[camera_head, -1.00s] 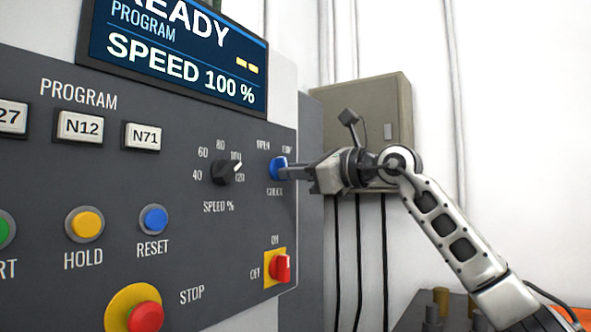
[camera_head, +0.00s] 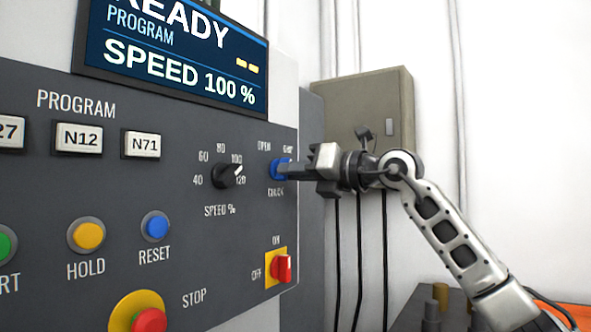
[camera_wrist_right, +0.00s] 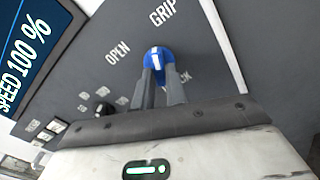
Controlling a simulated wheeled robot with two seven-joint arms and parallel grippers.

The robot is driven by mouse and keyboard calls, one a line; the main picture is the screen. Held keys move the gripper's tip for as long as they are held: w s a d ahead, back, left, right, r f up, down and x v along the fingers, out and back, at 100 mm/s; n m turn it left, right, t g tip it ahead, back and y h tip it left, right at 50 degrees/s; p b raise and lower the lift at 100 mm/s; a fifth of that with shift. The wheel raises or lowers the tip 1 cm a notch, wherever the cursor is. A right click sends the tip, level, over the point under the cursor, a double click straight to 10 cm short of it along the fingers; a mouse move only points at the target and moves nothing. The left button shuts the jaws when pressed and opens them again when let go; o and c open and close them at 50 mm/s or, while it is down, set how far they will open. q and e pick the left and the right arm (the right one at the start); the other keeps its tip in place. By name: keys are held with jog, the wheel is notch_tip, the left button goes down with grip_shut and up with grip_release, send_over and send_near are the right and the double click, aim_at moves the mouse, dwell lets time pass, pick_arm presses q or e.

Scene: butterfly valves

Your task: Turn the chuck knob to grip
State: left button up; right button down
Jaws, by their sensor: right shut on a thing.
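The blue chuck knob (camera_head: 278,168) sits at the right side of the dark control panel, between OPEN and GRIP labels above and CHUCK below. My right gripper (camera_head: 284,171) reaches it from the right and is shut on it. In the right wrist view the knob (camera_wrist_right: 158,57) lies between the two fingertips (camera_wrist_right: 160,72). Its white mark points up that picture, roughly toward the GRIP label (camera_wrist_right: 162,12), with the OPEN label (camera_wrist_right: 118,52) to its left. The fingers hide part of the CHUCK label. My left gripper is not in view.
The black speed dial (camera_head: 226,176) is just left of the chuck knob. A red switch on a yellow plate (camera_head: 282,268) sits below it. The stop button (camera_head: 148,320) is lower left. A grey box (camera_head: 365,105) hangs on the wall behind my right wrist.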

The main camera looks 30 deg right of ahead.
jog(key=shift+m, duration=0.6)
jog(key=c, duration=1.4)
grip_release()
jog(key=shift+c, duration=0.2)
pick_arm(q)
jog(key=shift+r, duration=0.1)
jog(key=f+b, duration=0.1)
jog(key=b, duration=0.3)
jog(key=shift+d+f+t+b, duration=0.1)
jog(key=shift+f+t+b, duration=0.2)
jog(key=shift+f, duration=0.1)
pick_arm(e)
jog(key=v, duration=1.6)
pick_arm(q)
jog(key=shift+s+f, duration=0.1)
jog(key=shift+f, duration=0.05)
